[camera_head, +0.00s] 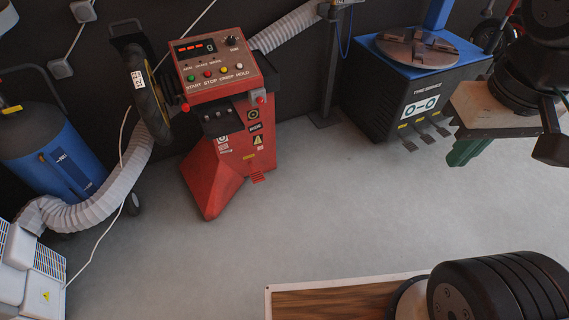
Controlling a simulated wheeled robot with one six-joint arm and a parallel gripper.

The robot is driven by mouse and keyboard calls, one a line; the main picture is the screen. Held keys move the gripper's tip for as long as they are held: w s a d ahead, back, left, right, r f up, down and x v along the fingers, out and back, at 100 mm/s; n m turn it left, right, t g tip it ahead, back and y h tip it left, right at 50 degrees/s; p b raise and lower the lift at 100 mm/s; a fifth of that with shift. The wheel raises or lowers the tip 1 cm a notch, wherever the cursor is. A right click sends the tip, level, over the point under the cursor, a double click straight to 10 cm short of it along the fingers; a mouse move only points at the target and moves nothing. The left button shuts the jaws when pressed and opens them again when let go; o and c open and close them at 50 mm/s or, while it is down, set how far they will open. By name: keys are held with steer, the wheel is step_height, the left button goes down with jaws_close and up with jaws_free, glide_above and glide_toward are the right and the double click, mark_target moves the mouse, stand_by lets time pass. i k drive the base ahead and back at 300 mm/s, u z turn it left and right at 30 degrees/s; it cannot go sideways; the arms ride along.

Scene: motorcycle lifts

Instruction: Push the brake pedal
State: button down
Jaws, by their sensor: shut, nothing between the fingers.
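My gripper (552,150) shows as a dark block at the right edge, at the end of my black arm. It is shut and empty, far to the right of the pedal and apart from it. Part of it is cut off by the frame edge. Nothing covers the pedal.
A tyre changer (405,102) with several black floor pedals stands at the back right. A bench (480,100) with a green leg is beside my arm. A blue tank (50,140) and a grey hose (118,190) are left. The floor (330,205) between is clear.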

mark_target(256, 176)
steer(key=i, duration=1)
steer(key=u, duration=0.7)
